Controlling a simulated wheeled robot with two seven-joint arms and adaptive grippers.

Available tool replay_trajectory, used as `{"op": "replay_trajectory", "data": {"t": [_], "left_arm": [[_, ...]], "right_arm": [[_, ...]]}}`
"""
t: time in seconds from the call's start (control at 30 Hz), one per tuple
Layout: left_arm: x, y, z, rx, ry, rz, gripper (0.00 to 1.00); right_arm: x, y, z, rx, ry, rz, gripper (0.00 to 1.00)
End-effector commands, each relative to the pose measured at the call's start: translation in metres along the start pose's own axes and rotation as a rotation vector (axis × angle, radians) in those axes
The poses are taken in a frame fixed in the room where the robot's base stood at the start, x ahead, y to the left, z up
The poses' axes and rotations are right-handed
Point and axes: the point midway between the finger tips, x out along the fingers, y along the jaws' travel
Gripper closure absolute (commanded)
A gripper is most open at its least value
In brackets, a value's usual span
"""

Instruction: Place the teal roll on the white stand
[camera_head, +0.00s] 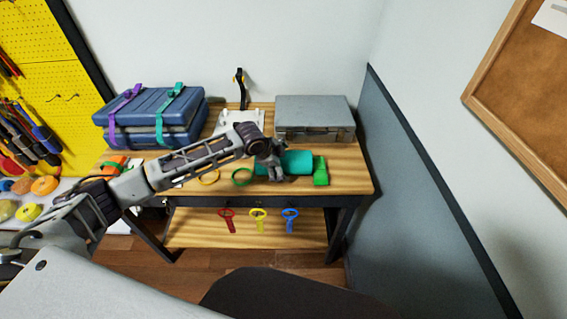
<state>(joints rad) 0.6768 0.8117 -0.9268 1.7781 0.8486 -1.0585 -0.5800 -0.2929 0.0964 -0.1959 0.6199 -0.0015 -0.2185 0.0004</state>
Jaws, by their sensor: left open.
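The teal roll (299,162) lies on the wooden table toward its right side, in front of the grey case. My left gripper (276,176) is open and points down at the roll's left end. It overlaps that end in the view, and I cannot tell whether it touches. The white stand (252,117) is farther back on the table, left of the grey case, with a dark upright clamp-like piece rising behind it. My left forearm hides part of the stand's front. My right gripper is not in view.
A green block (321,171) sits right of the roll. The grey case (312,115) stands behind it. Blue cases (150,112) with purple and teal straps are at the back left. Orange and green rings (242,177) lie left of the gripper. A grey partition (400,170) borders the right.

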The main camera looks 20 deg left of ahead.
Motion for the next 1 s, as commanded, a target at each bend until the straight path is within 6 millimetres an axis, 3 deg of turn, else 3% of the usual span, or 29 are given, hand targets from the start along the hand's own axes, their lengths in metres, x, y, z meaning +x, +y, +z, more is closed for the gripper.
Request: {"op": "replay_trajectory", "data": {"t": [0.33,0.77,1.0], "left_arm": [[-0.0004,-0.0002,0.0001,0.0,0.0,0.0,0.0],[-0.0006,-0.0003,-0.0001,0.0,0.0,0.0,0.52],[-0.0014,-0.0007,-0.0005,0.0,0.0,0.0,0.52]], "right_arm": [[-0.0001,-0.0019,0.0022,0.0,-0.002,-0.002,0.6],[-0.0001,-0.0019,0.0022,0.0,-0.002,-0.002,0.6],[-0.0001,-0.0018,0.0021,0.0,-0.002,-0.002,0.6]]}}
